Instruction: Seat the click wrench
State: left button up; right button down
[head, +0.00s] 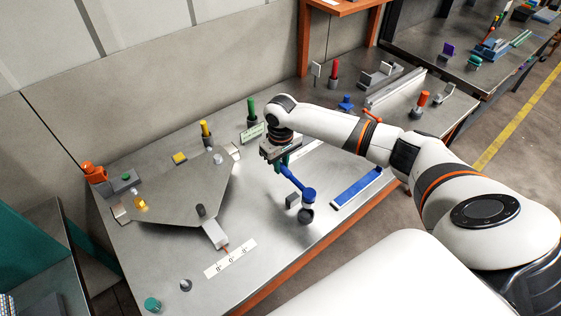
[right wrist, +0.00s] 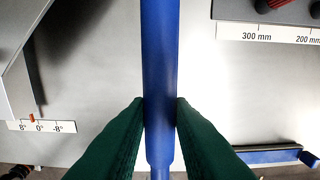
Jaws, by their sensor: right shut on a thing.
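The blue click wrench (head: 296,180) is held above the metal table in the middle of the head view, with its dark round head (head: 306,214) toward the front edge. My right gripper (head: 284,160) is shut on its blue shaft. In the right wrist view the shaft (right wrist: 160,70) runs straight between the green fingertips (right wrist: 160,110), which press on both sides. A long blue tray (head: 358,187) lies to the right of the wrench and also shows in the wrist view (right wrist: 265,154). My left gripper is not in view.
A large grey plate (head: 185,185) with a pointer block (head: 215,233) and an angle scale (head: 230,258) is on the left. Yellow, green and red-handled tools (head: 334,72) stand along the back. The table's front edge (head: 300,269) is near.

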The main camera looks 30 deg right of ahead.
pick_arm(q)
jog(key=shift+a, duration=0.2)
